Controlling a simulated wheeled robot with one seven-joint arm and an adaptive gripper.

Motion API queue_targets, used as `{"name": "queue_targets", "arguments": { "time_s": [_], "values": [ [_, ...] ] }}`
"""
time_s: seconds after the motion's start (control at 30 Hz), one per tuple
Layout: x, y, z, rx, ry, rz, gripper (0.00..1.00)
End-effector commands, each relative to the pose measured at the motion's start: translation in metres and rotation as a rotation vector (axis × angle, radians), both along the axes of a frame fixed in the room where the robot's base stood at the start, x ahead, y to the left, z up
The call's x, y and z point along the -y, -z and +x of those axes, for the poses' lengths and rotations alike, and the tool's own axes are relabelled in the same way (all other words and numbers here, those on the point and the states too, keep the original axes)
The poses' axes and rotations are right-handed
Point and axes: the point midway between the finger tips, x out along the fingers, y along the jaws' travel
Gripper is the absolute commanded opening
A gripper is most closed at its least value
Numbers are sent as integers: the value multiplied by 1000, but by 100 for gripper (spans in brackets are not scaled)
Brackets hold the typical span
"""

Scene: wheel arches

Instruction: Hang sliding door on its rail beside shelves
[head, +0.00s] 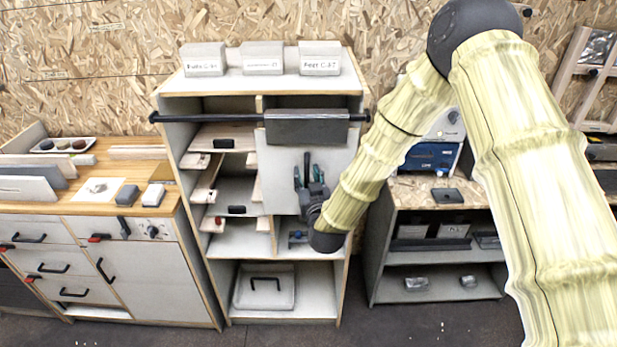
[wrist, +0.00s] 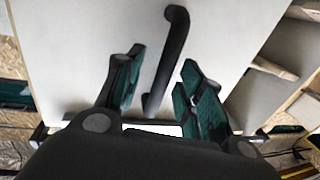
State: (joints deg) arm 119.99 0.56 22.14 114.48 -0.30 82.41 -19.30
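The pale sliding door (head: 282,163) stands upright across the right half of the shelf unit's front. A grey strip (head: 307,128) along its top overlaps the black rail (head: 205,118); I cannot tell whether it is hooked on or just in front. My gripper (head: 311,172) is in front of the door, its green-padded fingers pointing at it. In the wrist view my gripper (wrist: 163,62) is open, with the door's black bar handle (wrist: 172,60) between the fingers and visible gaps on both sides. The door face (wrist: 90,30) fills much of that view.
The shelf unit (head: 231,237) has open compartments at left and a white bin (head: 264,287) below. A drawer cabinet (head: 110,265) stands left, a low shelf (head: 437,270) right. Three labelled boxes (head: 262,57) sit on top. Dark floor is clear in front.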

Motion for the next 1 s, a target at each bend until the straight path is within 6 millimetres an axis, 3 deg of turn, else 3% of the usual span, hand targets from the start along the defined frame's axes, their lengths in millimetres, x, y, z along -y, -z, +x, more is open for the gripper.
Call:
{"name": "queue_targets", "arguments": {
  "time_s": [0.17,0.7,1.0],
  "values": [
    [2,0,-11,1,0,0,38],
    [20,0,-100,-1,-1,0,38],
    [24,-1,-117,2,0,1,38]
  ]
}}
